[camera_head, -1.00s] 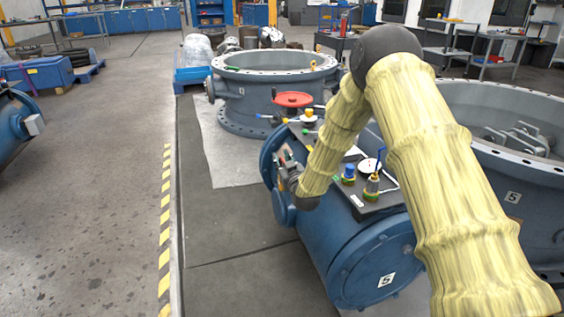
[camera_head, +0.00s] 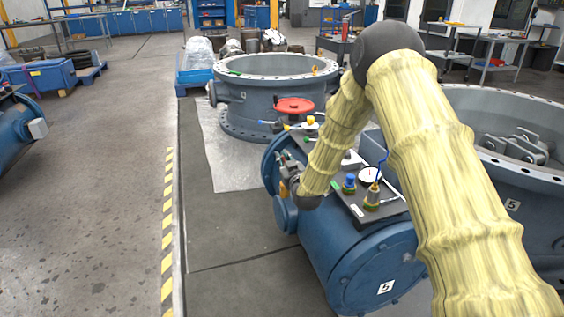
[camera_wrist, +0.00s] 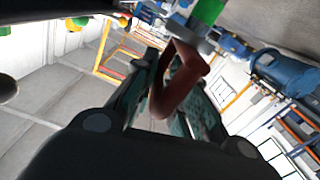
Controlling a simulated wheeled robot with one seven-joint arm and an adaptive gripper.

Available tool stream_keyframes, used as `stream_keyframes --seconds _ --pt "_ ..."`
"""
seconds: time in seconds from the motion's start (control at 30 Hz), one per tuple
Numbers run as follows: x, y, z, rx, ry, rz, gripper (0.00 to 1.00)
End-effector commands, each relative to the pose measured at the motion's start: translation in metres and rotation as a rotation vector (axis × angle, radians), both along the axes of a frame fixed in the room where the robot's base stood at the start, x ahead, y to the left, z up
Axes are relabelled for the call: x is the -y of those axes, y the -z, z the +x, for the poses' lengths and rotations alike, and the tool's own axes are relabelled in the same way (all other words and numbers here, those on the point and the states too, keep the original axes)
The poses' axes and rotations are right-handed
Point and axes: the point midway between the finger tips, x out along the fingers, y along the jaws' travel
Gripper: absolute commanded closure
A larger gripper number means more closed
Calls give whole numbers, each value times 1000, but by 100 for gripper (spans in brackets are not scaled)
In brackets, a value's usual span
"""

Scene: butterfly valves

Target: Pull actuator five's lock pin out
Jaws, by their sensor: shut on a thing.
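Actuator five is a blue cylinder (camera_head: 345,255) with a "5" label, in the middle of the head view. In the wrist view, a red loop handle (camera_wrist: 186,88), apparently the lock pin's, lies between the two fingers of my gripper (camera_wrist: 168,75), which are shut on it. A grey metal part with a bright green piece (camera_wrist: 207,12) is at the loop's far end. I cannot tell how deep the pin sits.
Large grey flanged rings stand behind (camera_head: 270,95) and at the right (camera_head: 530,195). The floor at left is open.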

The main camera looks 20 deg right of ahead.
Motion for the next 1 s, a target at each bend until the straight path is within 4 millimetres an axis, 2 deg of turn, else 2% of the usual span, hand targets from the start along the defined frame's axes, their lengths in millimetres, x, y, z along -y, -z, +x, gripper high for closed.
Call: stream_keyframes --seconds 0.03,0.17,0.2,0.27,0.77,0.87,1.0 --pt "8 -4 1 8 13 -3 100" --pt "9 -5 1 10 13 -3 100" --pt "9 -5 1 10 14 -3 79" --pt "9 -5 2 10 13 -3 68" --pt "-2 -2 0 5 0 -1 68" --pt "-2 -2 -8 5 -1 -1 68" --pt "-2 -2 -28 4 -2 -1 68"
